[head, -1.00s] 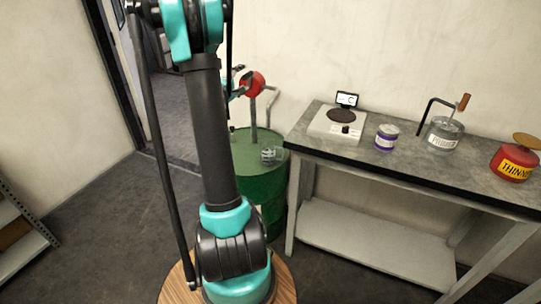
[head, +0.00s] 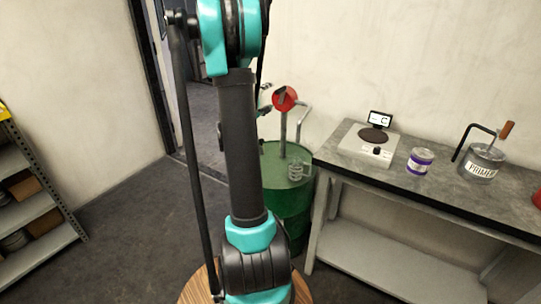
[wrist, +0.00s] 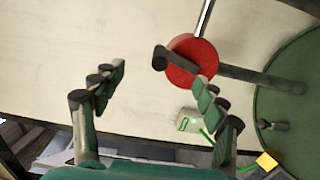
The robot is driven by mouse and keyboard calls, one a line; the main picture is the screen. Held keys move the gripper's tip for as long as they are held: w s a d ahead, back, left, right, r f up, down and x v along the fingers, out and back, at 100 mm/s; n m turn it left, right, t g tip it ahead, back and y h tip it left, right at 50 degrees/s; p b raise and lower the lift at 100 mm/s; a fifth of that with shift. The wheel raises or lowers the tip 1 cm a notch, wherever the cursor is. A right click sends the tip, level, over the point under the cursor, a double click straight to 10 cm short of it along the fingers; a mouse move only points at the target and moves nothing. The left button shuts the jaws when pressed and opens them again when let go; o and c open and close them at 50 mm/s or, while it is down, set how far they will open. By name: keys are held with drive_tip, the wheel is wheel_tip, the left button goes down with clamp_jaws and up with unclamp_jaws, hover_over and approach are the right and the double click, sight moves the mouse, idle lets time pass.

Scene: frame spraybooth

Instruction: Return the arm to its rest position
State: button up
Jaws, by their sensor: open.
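My arm (head: 240,150) stands raised in front of the head camera, its dark upper link nearly upright above a teal joint. My gripper (wrist: 160,88) shows in the wrist view with its two fingers wide apart and nothing between them. A red round pump part (wrist: 190,62) is just beyond the right finger; I cannot tell whether they touch. In the head view the same red part (head: 284,98) is on a post above the green drum (head: 294,210). My gripper is mostly hidden behind my arm there.
A grey workbench (head: 420,194) at right carries a scale (head: 368,143), a purple-banded can (head: 420,160) and a primer can (head: 483,163). A metal shelf (head: 40,215) stands at far left. Floor between shelf and my arm is clear.

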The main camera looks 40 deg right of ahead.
drive_tip(key=s+a+f+m+g+y, duration=0.1)
drive_tip(key=s+a+f+y, duration=0.4)
drive_tip(key=a, duration=0.8)
drive_tip(key=s+a+f+m+y, duration=0.2)
drive_tip(key=s+a+f+y, duration=0.4)
drive_tip(key=s+a, duration=0.5)
drive_tip(key=s+a+f+m+g+y, duration=0.1)
drive_tip(key=s+a+f+y, duration=0.4)
drive_tip(key=a, duration=1.1)
drive_tip(key=s+f, duration=0.3)
drive_tip(key=shift+s+a+g+y, duration=0.25)
drive_tip(key=shift+s+g+y, duration=0.05)
drive_tip(key=shift+s, duration=0.1)
drive_tip(key=shift+f, duration=0.1)
